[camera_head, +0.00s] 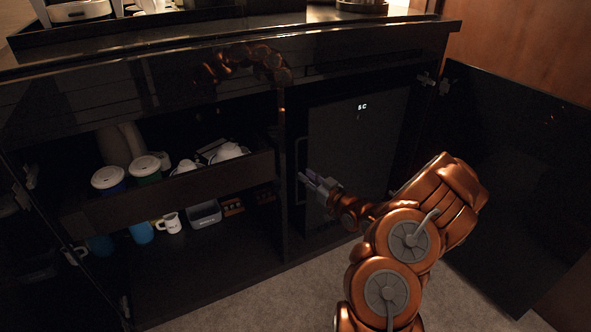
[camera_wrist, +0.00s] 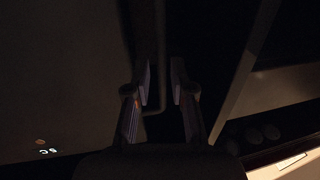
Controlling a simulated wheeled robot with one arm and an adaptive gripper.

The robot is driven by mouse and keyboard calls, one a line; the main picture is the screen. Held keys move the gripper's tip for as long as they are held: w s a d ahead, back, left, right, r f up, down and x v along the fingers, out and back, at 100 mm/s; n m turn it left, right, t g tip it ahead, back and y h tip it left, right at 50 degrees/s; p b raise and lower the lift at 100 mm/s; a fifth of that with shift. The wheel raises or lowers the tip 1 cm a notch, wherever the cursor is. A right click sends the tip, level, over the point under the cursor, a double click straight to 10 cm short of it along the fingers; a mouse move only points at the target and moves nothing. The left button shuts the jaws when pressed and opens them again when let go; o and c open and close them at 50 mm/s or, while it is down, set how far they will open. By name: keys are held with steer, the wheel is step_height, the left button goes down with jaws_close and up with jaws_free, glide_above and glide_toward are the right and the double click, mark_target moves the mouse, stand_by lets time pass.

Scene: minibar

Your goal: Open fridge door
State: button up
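The fridge door (camera_head: 345,150) is a dark panel in the right bay of the black cabinet. It looks shut, with a lit "5C" readout near its top; the door also fills the left of the wrist view (camera_wrist: 60,80). A thin dark handle (camera_head: 298,150) runs upright along the door's left edge. My gripper (camera_head: 306,177) is at the handle's lower part. In the wrist view the two fingers (camera_wrist: 162,70) are apart, and the handle bar (camera_wrist: 160,100) shows between them in the picture. I cannot tell whether either finger touches it.
The cabinet's outer door (camera_head: 510,170) stands swung open at the right. To the left, an open bay holds a drawer (camera_head: 180,205) with lidded cups and white crockery, with mugs on the shelf below. Carpet (camera_head: 300,295) lies clear in front.

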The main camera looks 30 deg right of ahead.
mark_target(297, 170)
steer(key=w, duration=0.1)
steer(key=w+b, duration=0.1)
steer(key=w, duration=0.2)
steer(key=shift+w+a+f, duration=0.1)
steer(key=shift+w+a, duration=0.1)
steer(key=shift+a, duration=0.2)
steer(key=shift+w+b, duration=0.45)
steer(key=shift+w, duration=0.3)
jaws_close()
